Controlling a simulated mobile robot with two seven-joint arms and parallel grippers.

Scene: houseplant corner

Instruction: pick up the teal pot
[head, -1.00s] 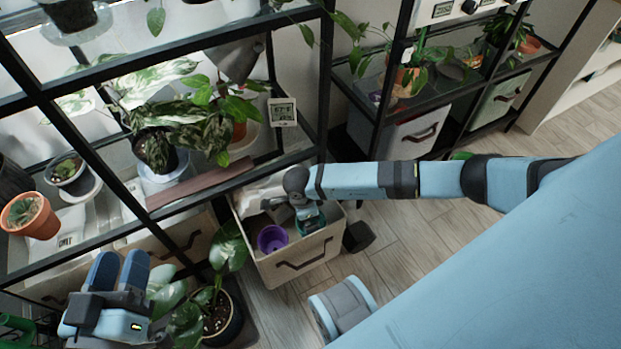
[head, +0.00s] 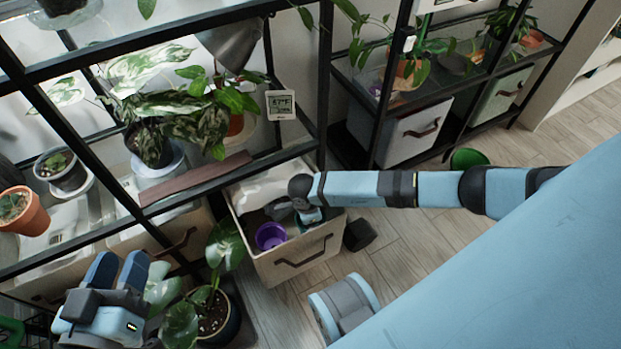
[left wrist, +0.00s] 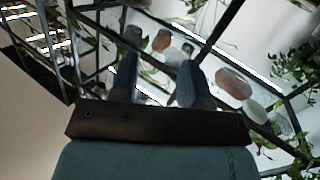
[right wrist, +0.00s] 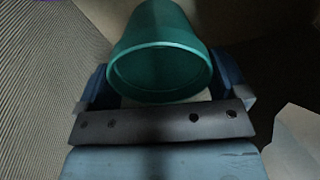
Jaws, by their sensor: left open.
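The teal pot (right wrist: 160,55) fills the upper middle of the right wrist view, its rim toward my gripper. In the head view only a bit of the teal pot (head: 304,227) shows under my right gripper (head: 307,211), inside the fabric box (head: 297,259). My right gripper's fingers (right wrist: 163,88) are spread wide, one on each side of the pot; whether they touch it I cannot tell. My left gripper (head: 117,270) is open and empty at the lower left, in front of the shelf. Its two fingers show apart in the left wrist view (left wrist: 157,80).
A purple pot (head: 270,236) sits beside the teal pot in the box. A dark block (head: 360,234) and a green bowl (head: 469,158) are on the floor. A potted plant (head: 217,320) stands left of the box. Black shelf frames rise behind.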

